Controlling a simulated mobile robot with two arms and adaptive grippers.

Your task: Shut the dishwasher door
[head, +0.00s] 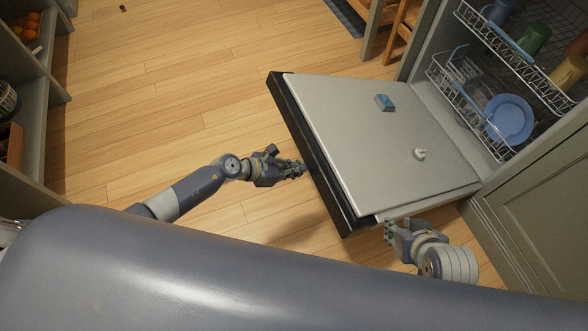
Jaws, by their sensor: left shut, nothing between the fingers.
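The dishwasher door (380,145) is folded down open, with its pale inner face up and its dark front edge toward the left. A blue block-like piece (385,102) and a small white knob-like piece (420,154) sit on its inner face. My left gripper (300,168) is shut and empty, at the left of the door's dark outer edge; I cannot tell whether it touches. My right gripper (389,231) is just below the door's near side edge in the picture. Its fingers are too small and partly shaded to tell open from shut.
The dishwasher racks (518,60) at the upper right hold a blue plate (509,118), a green cup (534,38) and other cups. Open shelves (30,95) stand at the left. A wooden chair (402,28) is at the top. The wooden floor (190,90) between is clear.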

